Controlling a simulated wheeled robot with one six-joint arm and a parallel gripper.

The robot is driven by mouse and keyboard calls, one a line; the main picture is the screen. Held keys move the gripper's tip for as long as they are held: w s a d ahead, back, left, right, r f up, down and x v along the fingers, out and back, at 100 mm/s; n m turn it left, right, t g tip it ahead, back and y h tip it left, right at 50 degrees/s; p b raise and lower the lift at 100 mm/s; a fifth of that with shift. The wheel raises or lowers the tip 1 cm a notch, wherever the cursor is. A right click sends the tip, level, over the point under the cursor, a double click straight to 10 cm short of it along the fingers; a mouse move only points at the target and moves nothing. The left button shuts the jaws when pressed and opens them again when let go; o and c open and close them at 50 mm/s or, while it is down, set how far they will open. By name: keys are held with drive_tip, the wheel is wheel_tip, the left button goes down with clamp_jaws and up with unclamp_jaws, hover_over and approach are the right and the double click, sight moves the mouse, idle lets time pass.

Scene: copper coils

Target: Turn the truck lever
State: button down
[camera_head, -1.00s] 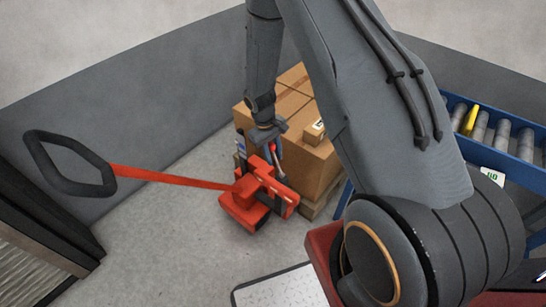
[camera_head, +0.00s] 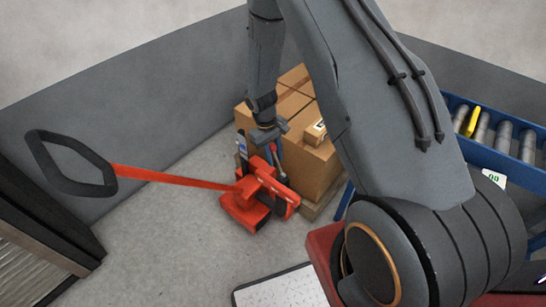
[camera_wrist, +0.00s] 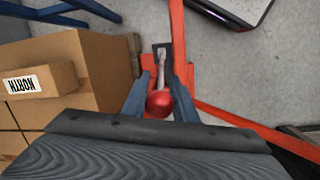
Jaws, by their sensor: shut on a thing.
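The red pallet truck (camera_head: 248,212) stands on the floor, with its long red bar (camera_head: 175,178) running left to a dark loop handle. The truck lever, a grey rod with a red ball knob (camera_wrist: 159,104), shows in the wrist view. My gripper (camera_wrist: 159,100) has its two blue-grey fingers on either side of the knob and is shut on it. In the head view my gripper (camera_head: 268,148) points down at the truck's upper part. The lever cannot be made out clearly there.
Stacked cardboard boxes (camera_head: 312,165) stand on a pallet right behind the truck, close to my gripper. A blue-framed roller conveyor (camera_head: 500,135) is at the right. The floor left of the truck is clear.

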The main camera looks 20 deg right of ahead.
sight(272, 145)
drive_tip(key=shift+a, duration=0.1)
drive_tip(key=c, duration=1.4)
unclamp_jaws()
drive_tip(key=shift+c, duration=0.2)
drive_tip(key=shift+w+a+r+b, duration=0.1)
drive_tip(key=shift+a+r+b, duration=0.05)
drive_tip(key=shift+r, duration=1.15)
drive_tip(key=shift+w+a+r+b, duration=0.15)
drive_tip(key=shift+a+r+b, duration=0.05)
drive_tip(key=shift+r, duration=1.05)
drive_tip(key=shift+w+a+r+b, duration=0.1)
drive_tip(key=shift+a+r+b, duration=0.05)
drive_tip(key=shift+r, duration=1.15)
drive_tip(key=shift+r, duration=0.1)
